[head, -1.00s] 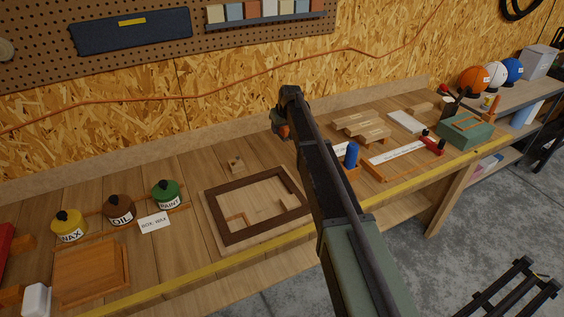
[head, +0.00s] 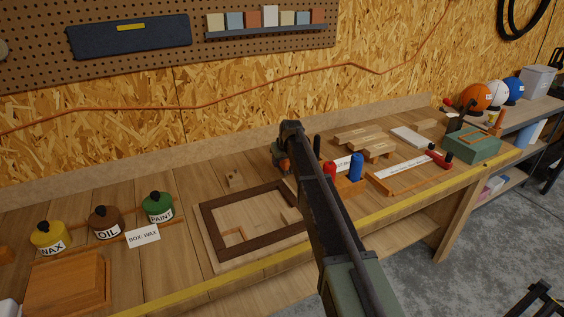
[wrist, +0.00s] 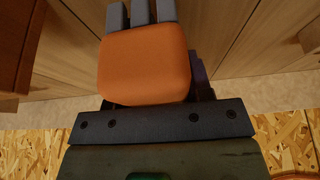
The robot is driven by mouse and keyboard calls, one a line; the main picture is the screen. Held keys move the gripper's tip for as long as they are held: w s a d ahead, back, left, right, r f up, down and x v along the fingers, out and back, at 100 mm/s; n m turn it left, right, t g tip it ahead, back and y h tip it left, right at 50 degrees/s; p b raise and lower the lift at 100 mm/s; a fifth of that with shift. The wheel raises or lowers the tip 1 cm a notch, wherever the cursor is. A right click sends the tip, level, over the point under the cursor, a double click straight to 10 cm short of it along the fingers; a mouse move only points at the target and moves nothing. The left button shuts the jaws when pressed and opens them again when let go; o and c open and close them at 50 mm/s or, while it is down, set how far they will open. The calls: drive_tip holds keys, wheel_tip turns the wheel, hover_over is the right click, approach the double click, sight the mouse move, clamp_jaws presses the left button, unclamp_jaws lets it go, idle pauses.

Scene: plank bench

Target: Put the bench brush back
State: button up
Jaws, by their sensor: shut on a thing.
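My gripper (head: 283,160) is over the back part of the plank bench, just right of and behind the dark-framed panel. It is shut on an orange block with grey tufts, which I take to be the bench brush (wrist: 145,65). In the head view only a small orange patch of the brush (head: 284,166) shows beside the jaws. In the wrist view the grey tufts point away from the gripper, with bench planks beyond them. The fingertips are mostly hidden behind the brush. I cannot tell whether it touches the bench.
The dark wooden frame (head: 208,222) lies left of my gripper. A wooden block with red and blue cylinders (head: 356,166) stands to the right. Wooden pieces (head: 352,133) and a green box (head: 470,144) lie farther right. Wax, oil and paint pots (head: 105,224) stand left.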

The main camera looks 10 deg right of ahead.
drive_tip(key=shift+f, duration=0.35)
drive_tip(key=o, duration=1)
drive_tip(key=shift+c, duration=0.2)
drive_tip(key=shift+r, duration=0.1)
drive_tip(key=shift+r, duration=0.35)
drive_tip(key=p+v, duration=1.2)
drive_tip(key=shift+r, duration=0.35)
drive_tip(key=shift+s+f, duration=0.2)
drive_tip(key=shift+s, duration=0.15)
drive_tip(key=s+f+m+g+h+b, duration=0.1)
drive_tip(key=s+f+m+g, duration=0.1)
drive_tip(key=s, duration=3.8)
drive_tip(key=shift+a+f+m+g, duration=0.2)
drive_tip(key=shift+a+m+g, duration=0.35)
drive_tip(key=shift+g, duration=0.65)
